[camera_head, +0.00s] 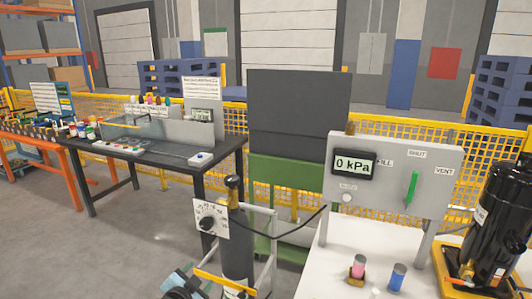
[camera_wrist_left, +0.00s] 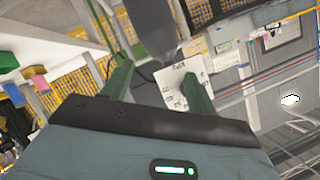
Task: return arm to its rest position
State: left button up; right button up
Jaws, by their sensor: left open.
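My left gripper (camera_head: 183,284) shows at the bottom edge of the head view, in front of the cylinder cart and only partly in frame. In the left wrist view my left gripper (camera_wrist_left: 158,78) has its two green fingers spread apart with nothing held between them. Beyond the fingers in that view are a dark cylinder (camera_wrist_left: 150,28) and a white dial card (camera_wrist_left: 178,88). I cannot tell how far the fingers are from them. My right gripper is in neither view.
A dark gas cylinder (camera_head: 237,247) with a dial plate (camera_head: 210,218) stands in a cart close by. Right of it, a white table (camera_head: 325,268) bears a gauge panel (camera_head: 438,160) reading 0 kPa and two small cups. A black compressor (camera_head: 497,225) stands far right. Open floor (camera_head: 110,250) lies left.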

pick_arm(q)
jog(key=s+d+f+n+g, duration=0.1)
jog(key=s+f+n, duration=0.1)
jog(key=s+f, duration=0.65)
jog(key=s+f+n+g, duration=0.1)
jog(key=s+f, duration=0.4)
jog(key=s, duration=0.7)
jog(key=s+f+n+g, duration=0.1)
jog(key=s+f, duration=0.1)
jog(key=s, duration=0.7)
jog(key=s+a+f+n+g, duration=0.1)
jog(key=s+n, duration=0.1)
jog(key=s, duration=0.6)
jog(key=shift+s+f+n, duration=0.3)
jog(key=shift+s+f, duration=0.05)
jog(key=shift+f, duration=0.05)
